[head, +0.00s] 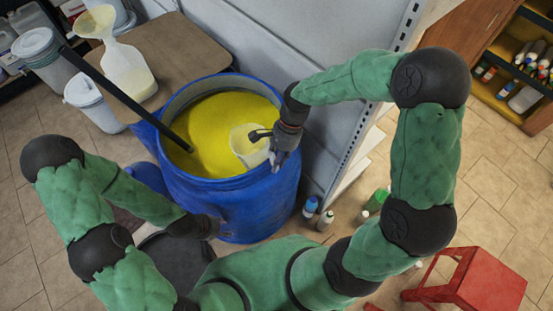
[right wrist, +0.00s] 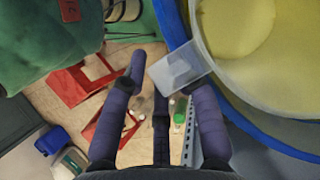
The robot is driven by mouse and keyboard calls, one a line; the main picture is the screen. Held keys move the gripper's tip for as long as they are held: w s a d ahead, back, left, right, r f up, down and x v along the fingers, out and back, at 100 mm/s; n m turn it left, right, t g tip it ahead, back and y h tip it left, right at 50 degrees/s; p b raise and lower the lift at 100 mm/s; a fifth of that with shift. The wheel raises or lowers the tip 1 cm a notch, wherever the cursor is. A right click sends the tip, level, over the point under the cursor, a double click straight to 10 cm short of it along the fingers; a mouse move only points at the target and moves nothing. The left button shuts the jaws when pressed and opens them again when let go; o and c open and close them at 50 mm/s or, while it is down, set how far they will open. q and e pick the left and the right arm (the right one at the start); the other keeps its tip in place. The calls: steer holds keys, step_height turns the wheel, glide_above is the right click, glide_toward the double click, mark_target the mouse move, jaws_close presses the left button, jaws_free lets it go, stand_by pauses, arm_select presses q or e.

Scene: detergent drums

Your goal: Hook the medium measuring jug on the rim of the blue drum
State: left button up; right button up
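The blue drum (head: 230,200) stands open, with yellow contents inside. A translucent jug (head: 246,148) is at the inner right side of the drum, close to the rim. In the right wrist view the jug (right wrist: 270,70) is at upper right, and its clear handle piece (right wrist: 180,70) reaches outward across the blue rim. My right gripper (head: 284,150) is at the rim beside the jug. In the right wrist view its fingers (right wrist: 158,68) are spread, with the handle piece by their tips; firm contact cannot be told. My left gripper (head: 208,228) is low at the drum's front, its fingers unclear.
A long dark pole (head: 115,85) leans into the drum. A table (head: 185,48) behind holds a translucent jug (head: 125,65). White tubs (head: 92,103) stand at left. Bottles (head: 310,207) stand on the floor right of the drum, and a red stool (head: 470,283) is at lower right.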

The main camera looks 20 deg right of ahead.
steer(key=shift+w+r, duration=0.1)
steer(key=shift+w, duration=0.1)
stand_by(0.4)
steer(key=shift+r, duration=0.15)
steer(key=v, duration=1.1)
steer(key=shift+r, duration=0.2)
steer(key=shift+f, duration=0.1)
